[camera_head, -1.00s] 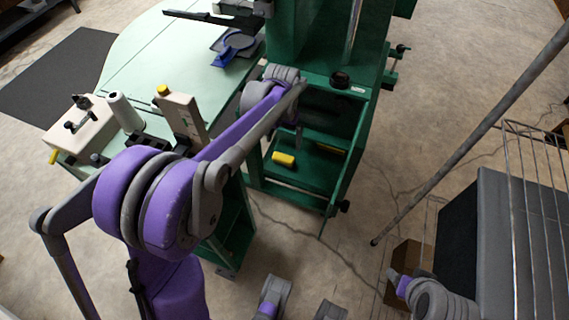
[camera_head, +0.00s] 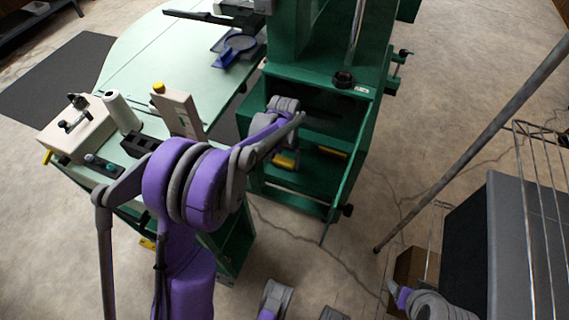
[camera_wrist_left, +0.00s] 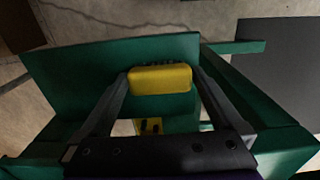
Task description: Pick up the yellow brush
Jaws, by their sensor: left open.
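The yellow brush (camera_head: 286,161) lies on the lower shelf of the green machine stand in the head view. In the left wrist view the brush (camera_wrist_left: 160,78) is a yellow block with a dark bristle edge on its far side. My left gripper (camera_wrist_left: 161,73) is open, with one dark finger on each side of the brush. I cannot tell whether the fingers touch it. In the head view my left wrist is above the brush and hides part of it. My right gripper cannot be made out; only part of that arm shows at the lower right.
The green stand (camera_head: 325,197) has walls and a front rail around the shelf. Another yellow item (camera_head: 332,152) lies further right inside it. A pale green table (camera_head: 165,50) with tools is to the left. A grey pole (camera_head: 465,155) and a wire rack (camera_head: 540,190) stand right.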

